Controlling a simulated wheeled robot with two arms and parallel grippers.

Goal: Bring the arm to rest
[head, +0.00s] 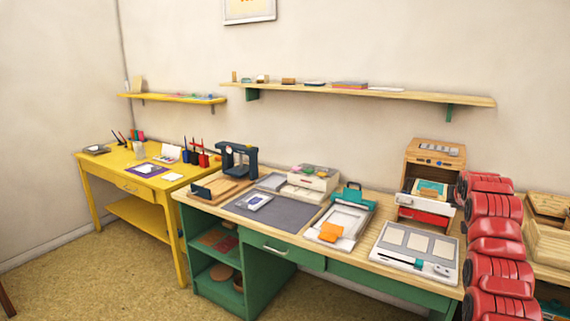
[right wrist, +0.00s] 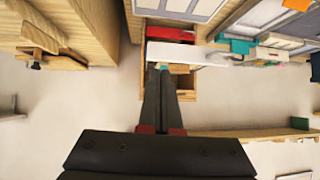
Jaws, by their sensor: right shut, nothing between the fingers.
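My right arm, red and segmented, rises along the right side of the head view, in front of the bench's right end. My right gripper shows in the right wrist view (right wrist: 161,70), its long black fingers together with nothing between them. In that view the fingertips appear in front of a wooden drawer unit (right wrist: 187,83) with a red drawer; I cannot tell the distance between them. The same wooden unit stands on the bench in the head view (head: 435,158). My left gripper is in neither view.
A green bench (head: 345,274) with a wooden top carries a grey mat (head: 275,221), a clipboard-like tray (head: 340,226) with an orange piece, and a grey panel (head: 415,252). A yellow desk (head: 110,164) stands left. A wall shelf (head: 440,97) hangs above. Wooden trays (head: 548,245) lie right of my arm.

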